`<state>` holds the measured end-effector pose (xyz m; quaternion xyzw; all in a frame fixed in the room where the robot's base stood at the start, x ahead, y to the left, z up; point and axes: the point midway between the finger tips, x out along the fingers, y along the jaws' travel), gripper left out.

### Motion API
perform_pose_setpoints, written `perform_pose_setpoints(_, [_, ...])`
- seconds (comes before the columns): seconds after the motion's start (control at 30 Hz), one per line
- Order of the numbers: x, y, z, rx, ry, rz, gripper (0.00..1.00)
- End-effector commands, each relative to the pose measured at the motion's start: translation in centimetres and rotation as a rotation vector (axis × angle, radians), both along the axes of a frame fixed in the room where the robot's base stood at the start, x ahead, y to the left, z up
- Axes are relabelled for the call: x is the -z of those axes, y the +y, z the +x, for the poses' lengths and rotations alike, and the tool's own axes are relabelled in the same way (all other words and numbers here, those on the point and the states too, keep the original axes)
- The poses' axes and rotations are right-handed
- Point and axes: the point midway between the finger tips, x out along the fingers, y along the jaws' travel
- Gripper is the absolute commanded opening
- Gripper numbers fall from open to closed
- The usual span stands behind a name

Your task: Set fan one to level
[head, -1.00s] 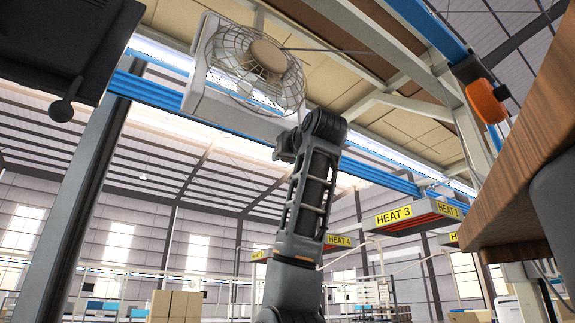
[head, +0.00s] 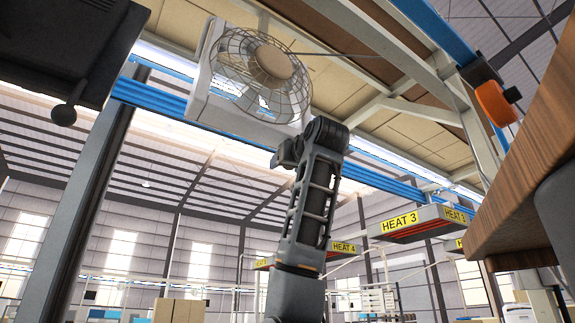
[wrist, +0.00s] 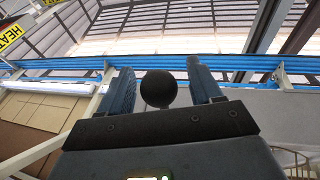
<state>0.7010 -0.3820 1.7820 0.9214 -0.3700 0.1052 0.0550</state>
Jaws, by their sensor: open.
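A white fan (head: 274,62) with a round wire cage hangs high at the upper middle of the head view. I cannot read a number or a level on it. Part of a wire cage (wrist: 292,160) shows at the lower right of the wrist view. My gripper (wrist: 159,68) is open, with its two blue fingers apart. A dark round ball (wrist: 158,89) shows between the fingers; I cannot tell whether they touch it. In the head view my arm rises below the fan, and the gripper's fingers cannot be made out there.
A dark box with a ball-ended lever (head: 63,115) is at the upper left. A HEAT 3 unit (head: 399,222) hangs behind. Blue rails (wrist: 70,64) cross the wrist view.

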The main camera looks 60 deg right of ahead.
Motion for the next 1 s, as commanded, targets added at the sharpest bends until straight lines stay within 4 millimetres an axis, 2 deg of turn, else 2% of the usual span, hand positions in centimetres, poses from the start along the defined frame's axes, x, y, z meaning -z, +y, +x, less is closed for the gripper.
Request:
perform_pose_setpoints(0.17, [0.5,1.1,-1.2,0.001,-0.003,-0.003,0.64])
perform_pose_setpoints(0.5, [1.7,4.5,-4.8,0.000,-0.002,-0.002,0.64])
perform_pose_setpoints(1.0, [1.8,5.2,-5.4,0.000,0.000,0.000,0.64])
